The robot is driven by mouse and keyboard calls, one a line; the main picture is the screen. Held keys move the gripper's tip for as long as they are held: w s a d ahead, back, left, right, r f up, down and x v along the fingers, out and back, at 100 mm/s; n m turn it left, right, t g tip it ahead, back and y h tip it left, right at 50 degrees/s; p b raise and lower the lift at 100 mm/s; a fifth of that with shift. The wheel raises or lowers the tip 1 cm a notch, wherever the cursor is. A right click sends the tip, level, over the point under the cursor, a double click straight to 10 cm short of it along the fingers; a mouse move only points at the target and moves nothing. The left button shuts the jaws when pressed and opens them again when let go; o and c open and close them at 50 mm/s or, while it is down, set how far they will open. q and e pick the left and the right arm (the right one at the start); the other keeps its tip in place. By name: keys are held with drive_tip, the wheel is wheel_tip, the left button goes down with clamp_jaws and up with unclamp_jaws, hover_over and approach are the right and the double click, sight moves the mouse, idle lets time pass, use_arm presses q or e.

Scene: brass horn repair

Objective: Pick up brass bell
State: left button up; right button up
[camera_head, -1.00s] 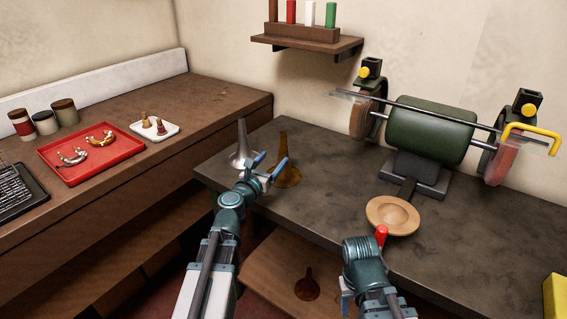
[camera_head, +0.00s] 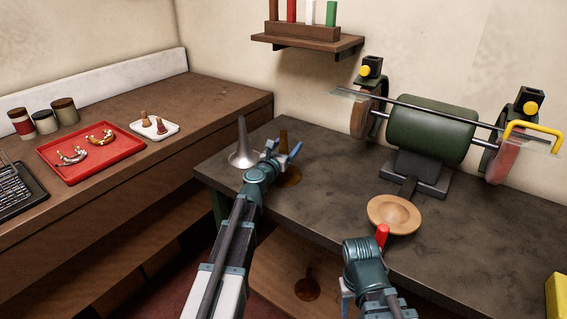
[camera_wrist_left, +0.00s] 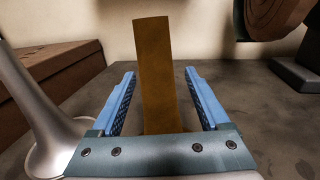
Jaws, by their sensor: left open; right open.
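The brass bell (camera_head: 283,138) stands on the dark bench, narrow end up, partly hidden behind my left gripper (camera_head: 281,151). In the left wrist view the bell's brown-gold stem (camera_wrist_left: 154,75) rises between the two blue fingers of my left gripper (camera_wrist_left: 160,85). The fingers are open, with a gap on each side of the stem. The bell's flare is hidden there by the gripper body. My right gripper (camera_head: 346,287) is mostly hidden by its own wrist, low at the bench's front edge, away from the bell.
A silver bell (camera_head: 242,152) stands close to the left of the brass one, also in the left wrist view (camera_wrist_left: 50,125). A wooden dish (camera_head: 395,212) and a green buffing machine (camera_head: 430,130) are to the right. A copper-coloured bell (camera_head: 307,287) is on the lower shelf.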

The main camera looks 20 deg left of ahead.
use_arm(q)
clamp_jaws()
idle(0.3)
drive_tip(key=shift+r, duration=0.1)
drive_tip(key=shift+r+p, duration=0.45)
drive_tip(key=shift+p, duration=0.05)
drive_tip(key=s+d+r+p, duration=0.4)
drive_tip(key=s+d, duration=0.5)
drive_tip(key=s, duration=0.4)
drive_tip(key=shift+s, duration=0.15)
